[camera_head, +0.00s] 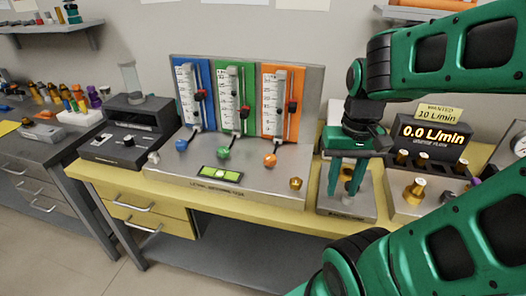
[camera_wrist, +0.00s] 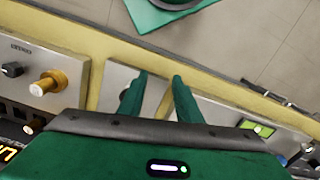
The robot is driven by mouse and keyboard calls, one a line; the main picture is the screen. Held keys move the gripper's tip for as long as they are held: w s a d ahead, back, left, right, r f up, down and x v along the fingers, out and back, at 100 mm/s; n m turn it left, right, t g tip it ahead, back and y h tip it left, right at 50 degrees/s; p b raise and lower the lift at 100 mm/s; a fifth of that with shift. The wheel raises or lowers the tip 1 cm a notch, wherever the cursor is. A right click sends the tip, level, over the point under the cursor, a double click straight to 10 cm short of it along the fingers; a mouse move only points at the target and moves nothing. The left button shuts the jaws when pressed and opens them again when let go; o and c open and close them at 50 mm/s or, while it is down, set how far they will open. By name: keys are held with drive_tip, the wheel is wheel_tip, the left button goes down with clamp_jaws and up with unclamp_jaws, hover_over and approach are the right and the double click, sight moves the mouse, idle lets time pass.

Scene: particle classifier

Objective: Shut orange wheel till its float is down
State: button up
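The orange wheel (camera_head: 270,160) is a small round knob at the foot of the orange flow-meter panel (camera_head: 269,115). I cannot make out the float's exact height. My gripper (camera_head: 346,192) points down to the right of the wheel, well apart from it, above a grey plate. Its two green fingers are apart with nothing between them, also in the wrist view (camera_wrist: 160,80). The orange wheel does not show in the wrist view.
Blue (camera_head: 191,95) and green (camera_head: 234,95) panels with a blue knob (camera_head: 181,145) and green knob (camera_head: 223,153) stand left. A level (camera_head: 220,174) and brass knob (camera_head: 296,183) sit in front. A display (camera_head: 432,135) reads 0.0 L/min, under a sign reading 10 L/min.

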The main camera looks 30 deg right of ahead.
drive_tip(key=o, duration=0.3)
drive_tip(key=shift+o, duration=1)
drive_tip(key=shift+w+r+n, duration=0.35)
drive_tip(key=shift+r+n, duration=0.05)
drive_tip(key=shift+r, duration=0.35)
drive_tip(key=r+n, duration=0.2)
drive_tip(key=n, duration=0.7)
hover_over(270, 156)
wheel_tip(270, 156, down, 10)
drive_tip(key=shift+s+f, duration=0.1)
drive_tip(key=shift+f, duration=0.1)
drive_tip(key=c, duration=1)
